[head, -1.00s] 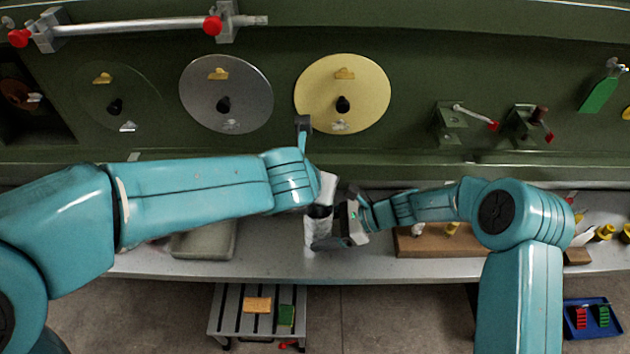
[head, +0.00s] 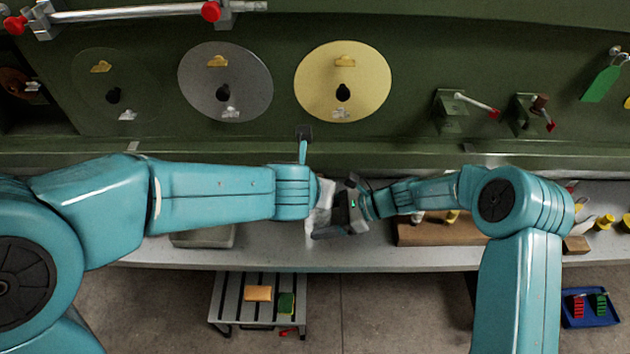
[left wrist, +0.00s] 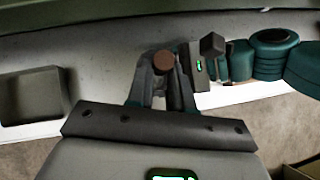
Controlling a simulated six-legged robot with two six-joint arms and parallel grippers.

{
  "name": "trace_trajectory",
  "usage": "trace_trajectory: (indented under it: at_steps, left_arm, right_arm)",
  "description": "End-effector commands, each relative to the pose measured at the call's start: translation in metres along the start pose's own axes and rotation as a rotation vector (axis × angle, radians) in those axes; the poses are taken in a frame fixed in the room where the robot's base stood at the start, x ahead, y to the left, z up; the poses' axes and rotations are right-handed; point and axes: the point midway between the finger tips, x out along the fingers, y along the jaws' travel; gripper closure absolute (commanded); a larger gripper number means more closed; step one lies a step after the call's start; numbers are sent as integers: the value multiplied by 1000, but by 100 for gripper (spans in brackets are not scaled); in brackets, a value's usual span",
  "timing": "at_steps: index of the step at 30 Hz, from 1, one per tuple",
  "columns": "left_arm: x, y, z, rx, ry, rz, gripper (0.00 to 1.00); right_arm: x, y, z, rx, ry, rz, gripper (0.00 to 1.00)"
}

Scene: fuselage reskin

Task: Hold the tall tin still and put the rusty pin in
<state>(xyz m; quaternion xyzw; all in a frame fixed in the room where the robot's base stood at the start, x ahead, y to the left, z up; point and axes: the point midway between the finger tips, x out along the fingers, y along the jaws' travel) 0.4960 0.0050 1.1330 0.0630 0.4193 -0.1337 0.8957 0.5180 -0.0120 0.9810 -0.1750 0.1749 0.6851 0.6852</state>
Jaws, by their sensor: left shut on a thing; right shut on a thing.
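The pale tall tin (head: 316,222) stands on the grey bench shelf in the head view, partly hidden by my arms. My right gripper (head: 328,222) is at its right side, shut on it. My left gripper (left wrist: 163,82) is shut on the rusty pin (left wrist: 163,62), whose round brown end shows between the fingers in the left wrist view. In the head view the left gripper is mostly hidden behind its own wrist, directly above the tin. I cannot tell whether the pin's lower end is inside the tin. The right gripper also shows beside the pin in the left wrist view (left wrist: 198,65).
A grey tray (head: 205,238) lies left on the shelf, also in the left wrist view (left wrist: 35,96). A brown wooden block (head: 440,232) with small parts is to the right. The green panel with discs (head: 343,82) rises behind. A slatted stool (head: 232,300) stands below.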

Motion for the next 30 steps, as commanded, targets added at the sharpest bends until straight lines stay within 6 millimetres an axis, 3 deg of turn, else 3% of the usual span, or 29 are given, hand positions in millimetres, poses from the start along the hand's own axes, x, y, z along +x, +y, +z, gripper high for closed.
trace_trajectory:
  at_steps: [9, 10, 12, 13, 30]
  left_arm:
    - [2, 0, -2, -1, 0, -1, 100]
    - [2, 0, -2, -1, 0, -1, 76]
    - [2, 0, -2, -1, 0, -1, 53]
    - [2, 0, -2, -1, 0, -1, 49]
    - [2, 0, -2, -1, 0, 0, 49]
  right_arm:
    - [0, 0, 0, 0, 1, 0, 47]
    - [0, 0, 0, 0, 1, 0, 47]
    - [0, 0, 0, 0, 1, 0, 47]
    - [0, 0, 0, 0, 1, 0, 47]
    - [0, 0, 0, 0, 1, 1, 47]
